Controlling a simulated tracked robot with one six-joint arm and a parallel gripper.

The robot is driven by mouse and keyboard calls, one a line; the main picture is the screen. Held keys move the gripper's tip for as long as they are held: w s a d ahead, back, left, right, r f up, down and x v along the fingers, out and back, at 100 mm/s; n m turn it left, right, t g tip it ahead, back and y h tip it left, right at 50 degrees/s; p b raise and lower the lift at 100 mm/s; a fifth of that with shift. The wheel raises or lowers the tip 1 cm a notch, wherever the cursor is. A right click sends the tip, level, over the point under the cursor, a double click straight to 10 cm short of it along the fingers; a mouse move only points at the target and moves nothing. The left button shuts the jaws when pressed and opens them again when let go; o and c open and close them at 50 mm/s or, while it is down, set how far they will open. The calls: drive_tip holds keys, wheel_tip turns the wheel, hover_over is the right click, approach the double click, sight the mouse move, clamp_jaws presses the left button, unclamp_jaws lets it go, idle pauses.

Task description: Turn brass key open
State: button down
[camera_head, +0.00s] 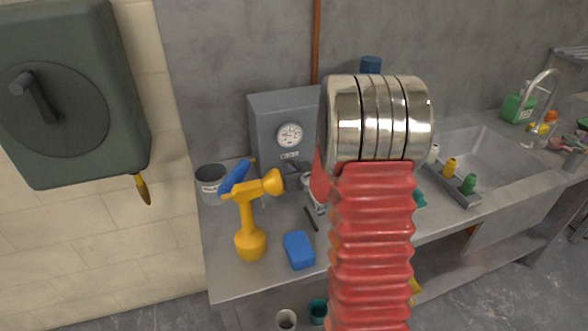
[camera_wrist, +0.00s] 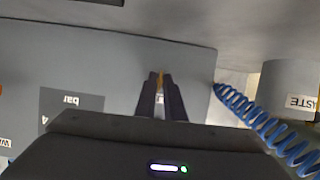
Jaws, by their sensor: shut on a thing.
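The brass key (camera_wrist: 161,79) shows as a small yellow-brown sliver between my fingertips in the wrist view, against the face of the grey gauge box. My gripper (camera_wrist: 161,88) is shut on it, with one dark finger on each side. The fingers hide most of the key, so its turn angle cannot be told. In the head view the grey gauge box (camera_head: 262,125) stands at the back of the bench, with a round white dial (camera_head: 290,135). My arm covers its right part, and I cannot make out the key there.
A blue coiled hose (camera_wrist: 262,122) hangs close beside the gauge box, near a grey bucket (camera_head: 211,184). A yellow spray bottle (camera_head: 249,225) and blue sponge (camera_head: 299,250) stand in front on the bench. A sink (camera_head: 490,150) lies to the right.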

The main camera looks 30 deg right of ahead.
drive_tip(key=c, duration=1.9)
unclamp_jaws()
drive_tip(key=shift+f, duration=0.15)
drive_tip(key=shift+s, duration=0.1)
drive_tip(key=v, duration=1.3)
drive_tip(key=shift+s+r, duration=0.25)
